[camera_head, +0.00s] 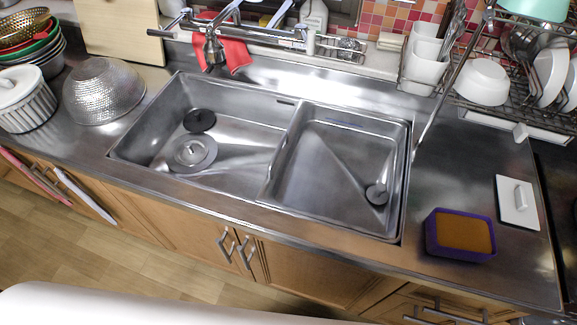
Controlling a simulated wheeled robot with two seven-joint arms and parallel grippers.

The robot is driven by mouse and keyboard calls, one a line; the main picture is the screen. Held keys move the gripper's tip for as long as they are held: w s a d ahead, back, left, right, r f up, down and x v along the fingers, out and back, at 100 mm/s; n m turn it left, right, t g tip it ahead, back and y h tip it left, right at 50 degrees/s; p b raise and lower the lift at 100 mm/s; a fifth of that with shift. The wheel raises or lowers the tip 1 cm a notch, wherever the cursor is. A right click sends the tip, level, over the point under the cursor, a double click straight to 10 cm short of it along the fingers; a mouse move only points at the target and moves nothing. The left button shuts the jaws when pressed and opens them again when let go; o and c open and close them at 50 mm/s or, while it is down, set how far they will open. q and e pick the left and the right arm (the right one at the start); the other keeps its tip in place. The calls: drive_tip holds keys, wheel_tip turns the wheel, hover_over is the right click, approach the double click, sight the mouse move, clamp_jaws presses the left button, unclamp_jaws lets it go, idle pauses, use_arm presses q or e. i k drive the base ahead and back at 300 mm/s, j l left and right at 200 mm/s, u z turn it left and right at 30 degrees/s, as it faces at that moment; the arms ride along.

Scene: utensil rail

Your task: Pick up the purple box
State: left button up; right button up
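The purple box (461,254) sits on the steel counter to the right of the sink, near the counter's front edge. It has low purple walls and a flat orange-brown surface inside its rim. It stands flat, and nothing is touching it. Neither my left gripper nor my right gripper is in view.
The double sink (262,193) lies left of the box. A white lid-like plate with a handle (517,203) lies just behind and right of it. A dish rack (520,115) with dishes stands behind. Counter between sink and box is clear. A steel colander (103,91) stands left.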

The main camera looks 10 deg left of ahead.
sight(450, 233)
drive_tip(key=z, duration=1.4)
drive_tip(key=k+j+z, duration=0.15)
drive_tip(key=k, duration=0.05)
